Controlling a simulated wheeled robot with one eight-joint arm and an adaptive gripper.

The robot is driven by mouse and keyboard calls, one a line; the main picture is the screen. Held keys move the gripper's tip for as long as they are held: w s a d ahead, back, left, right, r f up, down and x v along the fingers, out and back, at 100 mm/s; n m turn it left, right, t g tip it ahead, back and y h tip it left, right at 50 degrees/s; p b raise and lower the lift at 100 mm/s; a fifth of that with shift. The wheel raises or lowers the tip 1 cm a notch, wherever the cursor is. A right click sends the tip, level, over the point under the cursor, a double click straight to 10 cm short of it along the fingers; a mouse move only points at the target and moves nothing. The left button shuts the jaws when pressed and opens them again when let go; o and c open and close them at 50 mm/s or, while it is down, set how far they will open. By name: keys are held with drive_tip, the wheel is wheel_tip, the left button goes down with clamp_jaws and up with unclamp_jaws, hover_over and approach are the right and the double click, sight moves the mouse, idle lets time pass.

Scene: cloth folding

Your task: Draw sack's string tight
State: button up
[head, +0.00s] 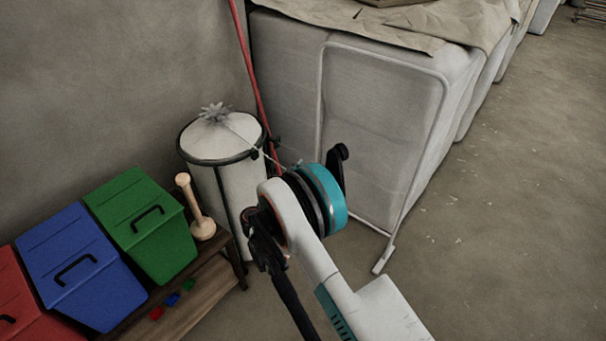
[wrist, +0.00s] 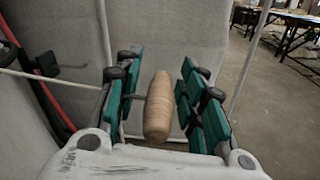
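The pale sack (head: 235,188) stands against the wall in a dark-rimmed holder (head: 215,161), its top gathered into a small grey frill (head: 214,113). The string (head: 262,158) runs straight and stretched from the sack's top to my gripper (head: 335,180), which is to the right of the sack. In the wrist view, a tan wooden handle (wrist: 158,105) sits between the teal pads of my gripper (wrist: 160,85). The string (wrist: 50,78) comes in from the left towards it. Narrow gaps show beside the handle, but it hangs in the air with the string stretched.
Red, blue and green bins (head: 80,262) and a wooden pestle-like object (head: 195,207) stand on a low shelf at the left. A red pole (head: 250,75) leans behind the sack. Large grey padded blocks (head: 370,120) stand behind my gripper. Floor at right is clear.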

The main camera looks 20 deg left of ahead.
drive_tip(key=v, duration=1.2)
drive_tip(key=shift+w, duration=0.1)
